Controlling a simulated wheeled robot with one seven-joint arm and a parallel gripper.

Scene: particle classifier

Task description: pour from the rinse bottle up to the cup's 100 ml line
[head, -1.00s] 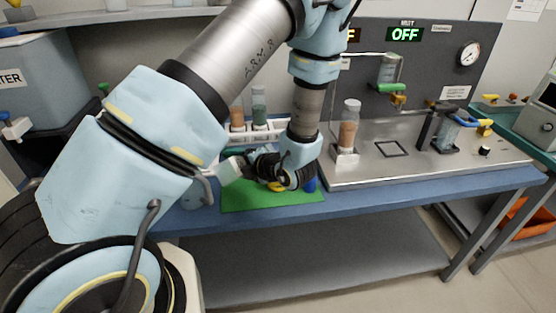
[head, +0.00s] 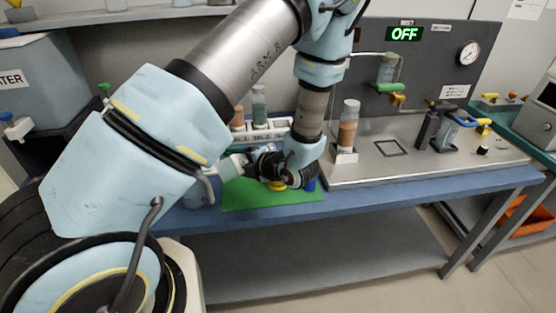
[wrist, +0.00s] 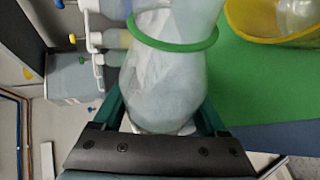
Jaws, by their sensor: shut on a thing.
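My gripper (wrist: 160,120) is shut on a pale, translucent bottle with a green ring, apparently the rinse bottle (wrist: 165,85). The bottle fills the middle of the wrist view, and its upper end is cut off. In the head view my gripper (head: 250,165) is low over the left end of the green mat, with the bottle's pale end (head: 232,167) pointing left. A pale vessel (head: 196,192) stands below and left, partly hidden by my arm; I cannot tell if it is the cup. No 100 ml line or flowing liquid is visible.
A yellow dish (wrist: 275,20) sits on the green mat (wrist: 245,85). A white rack (head: 268,130) with filled vials stands behind my gripper. A steel test panel (head: 400,160) with an orange-filled vial (head: 348,130) is to the right. A water tank (head: 40,75) is at left.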

